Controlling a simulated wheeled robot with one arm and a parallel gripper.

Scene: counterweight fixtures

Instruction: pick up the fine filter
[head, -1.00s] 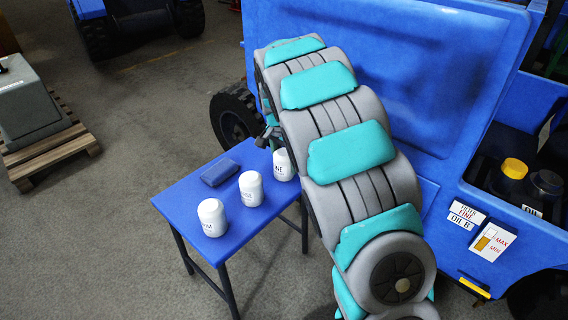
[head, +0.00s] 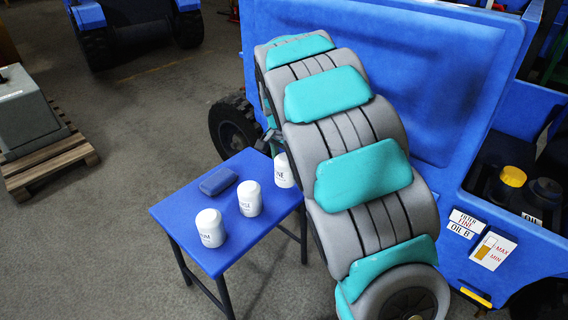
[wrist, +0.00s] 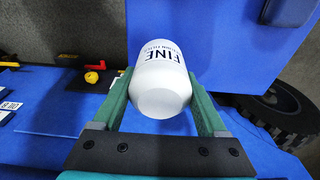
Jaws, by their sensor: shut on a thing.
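The fine filter is a white canister marked "FINE" (wrist: 160,78). In the wrist view it sits between the two green fingers of my gripper (wrist: 158,90), which is shut on it. In the head view the fine filter (head: 283,172) shows at the right back corner of the small blue table (head: 180,212), partly hidden by my arm. I cannot tell whether its base touches the tabletop.
Two similar white canisters, one in the middle (head: 249,198) and one at the front left (head: 210,228), stand on the table. A large blue vehicle (head: 400,70) with a black tyre (head: 230,125) stands close behind.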

